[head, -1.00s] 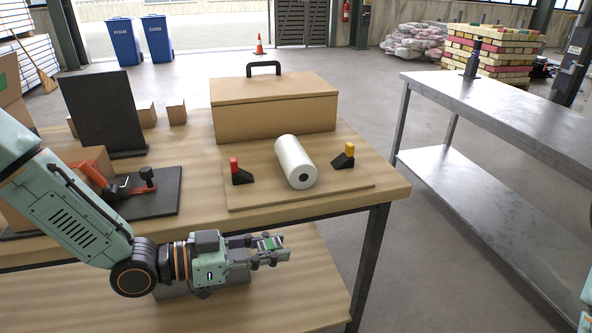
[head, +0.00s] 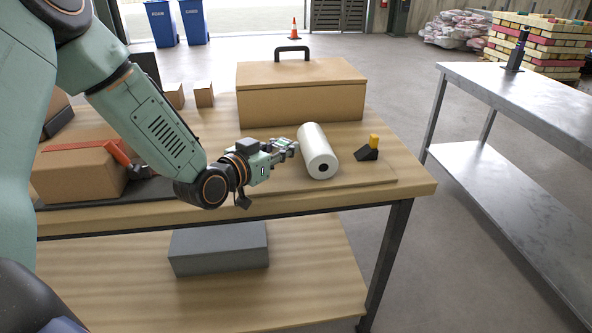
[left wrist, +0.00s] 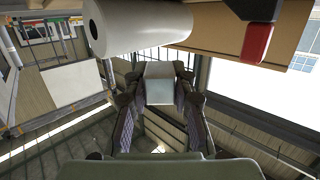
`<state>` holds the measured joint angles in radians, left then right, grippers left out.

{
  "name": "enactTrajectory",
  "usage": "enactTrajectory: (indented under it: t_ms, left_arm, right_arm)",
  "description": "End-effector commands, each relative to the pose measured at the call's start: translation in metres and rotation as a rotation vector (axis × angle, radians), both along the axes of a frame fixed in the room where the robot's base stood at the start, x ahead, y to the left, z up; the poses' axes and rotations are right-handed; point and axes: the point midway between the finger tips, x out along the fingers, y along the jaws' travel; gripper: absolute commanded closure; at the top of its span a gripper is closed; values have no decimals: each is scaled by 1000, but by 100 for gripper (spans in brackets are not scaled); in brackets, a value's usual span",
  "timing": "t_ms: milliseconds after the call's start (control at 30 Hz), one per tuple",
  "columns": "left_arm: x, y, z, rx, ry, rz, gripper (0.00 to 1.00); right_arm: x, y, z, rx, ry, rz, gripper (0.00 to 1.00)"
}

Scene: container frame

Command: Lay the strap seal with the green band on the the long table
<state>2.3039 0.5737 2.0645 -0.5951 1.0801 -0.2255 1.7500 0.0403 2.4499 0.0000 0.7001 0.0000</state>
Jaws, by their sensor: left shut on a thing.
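My left gripper (head: 288,148) is shut on a small pale block, the strap seal, above the wooden workbench (head: 405,180), just left of a white roll. In the left wrist view the strap seal (left wrist: 159,88) sits between the two fingers of the gripper (left wrist: 158,95); its visible face is plain grey-white. The green band cannot be made out now. My right gripper is not in view.
A large brown case (head: 300,100) is behind. A red-topped wedge (left wrist: 257,40) shows in the left wrist view. The metal table holds one dark upright device (head: 518,50).

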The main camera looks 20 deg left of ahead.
Motion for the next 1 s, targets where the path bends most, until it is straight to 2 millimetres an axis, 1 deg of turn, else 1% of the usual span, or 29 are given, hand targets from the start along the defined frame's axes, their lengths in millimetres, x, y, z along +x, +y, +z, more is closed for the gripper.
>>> enactTrajectory:
  t_ms: [33,100,333,533,600,800,967,1000]
  left_arm:
    - [0,0,-13,1,2,-1,100]
    - [1,-1,-22,1,0,-1,100]
    - [3,-2,-37,2,0,-2,100]
    - [2,-2,-65,1,0,-3,100]
    - [3,-2,-67,0,-2,-2,100]
    - [3,-2,-65,0,-2,-2,100]
    - [2,-2,-70,0,-2,-2,100]
    - [2,-2,-70,0,-1,-2,74]
  right_arm:
    - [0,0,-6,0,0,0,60]
    - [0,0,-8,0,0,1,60]
    - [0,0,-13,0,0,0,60]
    - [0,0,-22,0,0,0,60]
    - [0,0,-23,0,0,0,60]
    - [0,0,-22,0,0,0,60]
    - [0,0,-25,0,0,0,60]
    - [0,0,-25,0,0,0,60]
